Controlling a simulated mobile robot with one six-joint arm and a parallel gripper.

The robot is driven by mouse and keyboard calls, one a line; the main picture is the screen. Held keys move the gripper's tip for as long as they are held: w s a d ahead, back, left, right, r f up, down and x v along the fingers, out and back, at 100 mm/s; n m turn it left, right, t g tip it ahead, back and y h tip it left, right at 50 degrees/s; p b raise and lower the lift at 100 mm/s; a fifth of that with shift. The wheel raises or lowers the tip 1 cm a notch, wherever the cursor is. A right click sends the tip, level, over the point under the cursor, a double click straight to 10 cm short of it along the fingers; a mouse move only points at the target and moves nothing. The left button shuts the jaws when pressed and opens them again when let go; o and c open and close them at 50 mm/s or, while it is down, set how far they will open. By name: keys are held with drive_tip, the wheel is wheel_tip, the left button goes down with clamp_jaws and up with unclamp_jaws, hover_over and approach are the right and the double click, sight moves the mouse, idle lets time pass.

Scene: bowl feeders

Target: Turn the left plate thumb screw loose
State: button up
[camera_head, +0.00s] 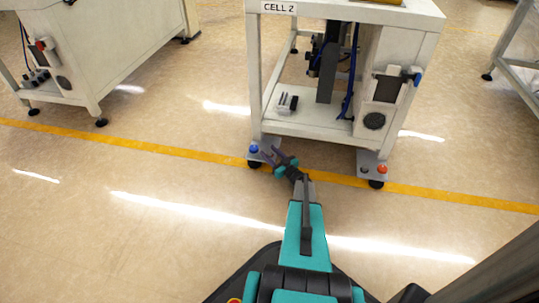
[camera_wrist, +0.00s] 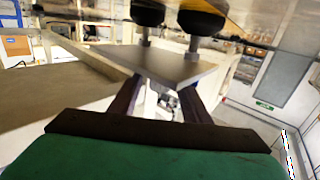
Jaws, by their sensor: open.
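The left plate (camera_head: 267,141) sticks out low at the front left leg of the CELL 2 stand. A blue-topped thumb screw (camera_head: 254,148) shows at its left end. My gripper (camera_head: 270,152) is open and empty just right of the blue screw, close in front of the plate; I cannot tell whether it touches. In the wrist view, the plate (camera_wrist: 165,62) shows as a grey slab beyond the two dark fingers. A small metallic shape (camera_wrist: 168,101) shows between the fingers, too blurred to name. The blue top is not recognisable there.
Black feet (camera_head: 376,184) stand under the stand. A yellow floor line (camera_head: 450,195) runs past its front. Another bench (camera_head: 100,60) stands at the left. The floor around my arm is clear.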

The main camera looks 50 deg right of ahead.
drive_tip(key=c, duration=1)
drive_tip(key=shift+c, duration=0.2)
drive_tip(key=shift+d+r+n+y+p, duration=0.15)
drive_tip(key=shift+n+y+p, duration=0.35)
drive_tip(key=shift+y+p, duration=0.5)
drive_tip(key=n+y+p, duration=0.1)
drive_tip(key=y+p, duration=0.1)
drive_tip(key=p, duration=0.1)
drive_tip(key=shift+w+n, duration=0.1)
drive_tip(key=shift+n, duration=0.3)
drive_tip(key=shift+y+p, duration=0.35)
drive_tip(key=shift+y, duration=0.05)
drive_tip(key=shift+f+n+y+b, duration=0.3)
drive_tip(key=shift+n+y, duration=0.3)
drive_tip(key=shift+y, duration=0.2)
drive_tip(key=shift+r+y, duration=0.15)
drive_tip(key=shift+y, duration=0.15)
drive_tip(key=shift+a, duration=0.2)
